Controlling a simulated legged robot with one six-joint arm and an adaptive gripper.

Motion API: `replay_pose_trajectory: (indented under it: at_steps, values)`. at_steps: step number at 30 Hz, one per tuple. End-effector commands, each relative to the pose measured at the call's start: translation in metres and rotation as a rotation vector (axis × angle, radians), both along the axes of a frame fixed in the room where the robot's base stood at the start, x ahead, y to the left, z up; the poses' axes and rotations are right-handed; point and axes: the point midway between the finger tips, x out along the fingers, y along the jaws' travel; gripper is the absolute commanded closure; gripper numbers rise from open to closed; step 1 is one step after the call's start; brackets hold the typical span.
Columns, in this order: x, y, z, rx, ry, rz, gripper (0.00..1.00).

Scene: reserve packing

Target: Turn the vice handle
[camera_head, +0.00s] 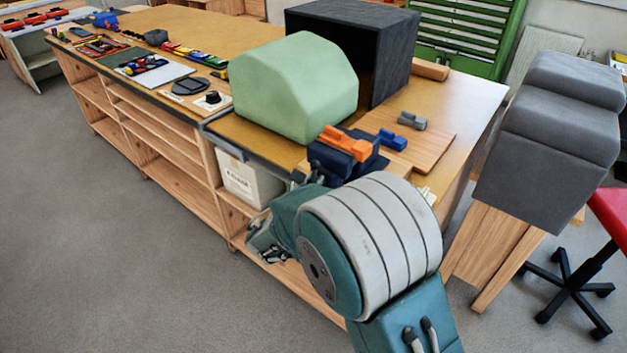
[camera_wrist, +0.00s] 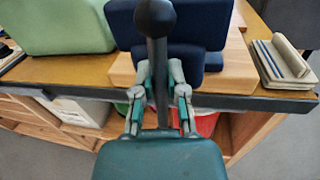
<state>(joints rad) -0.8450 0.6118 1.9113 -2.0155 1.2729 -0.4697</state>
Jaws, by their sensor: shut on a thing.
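The dark blue vice (camera_head: 330,160) stands at the front edge of the bench, behind my arm in the head view. It fills the upper middle of the wrist view (camera_wrist: 212,25). The vice handle (camera_wrist: 158,55) is a dark bar with a round knob at its top end, upright in the wrist view. My gripper (camera_wrist: 160,76) has its two fingers on either side of the bar, below the knob, and is shut on it. The lower part of the bar runs down towards my palm. My arm hides the handle in the head view.
A pale green block (camera_head: 296,88) and a dark open box (camera_head: 350,45) stand behind the vice. A wooden board (camera_head: 425,145) carries small blue and grey vices. Grey padded blocks (camera_head: 555,130) stand right; floor at left is clear.

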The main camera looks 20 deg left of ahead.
Motion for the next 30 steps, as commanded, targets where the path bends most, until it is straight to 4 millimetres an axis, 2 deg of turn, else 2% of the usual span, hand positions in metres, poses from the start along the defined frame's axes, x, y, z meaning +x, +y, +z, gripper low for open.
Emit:
replay_pose_trajectory:
  at_steps: [11,30]
  values:
    - [0.001,0.004,0.001,-0.098,0.041,0.003,1.0]
    - [0.007,0.017,-0.002,-0.579,0.236,0.004,1.0]
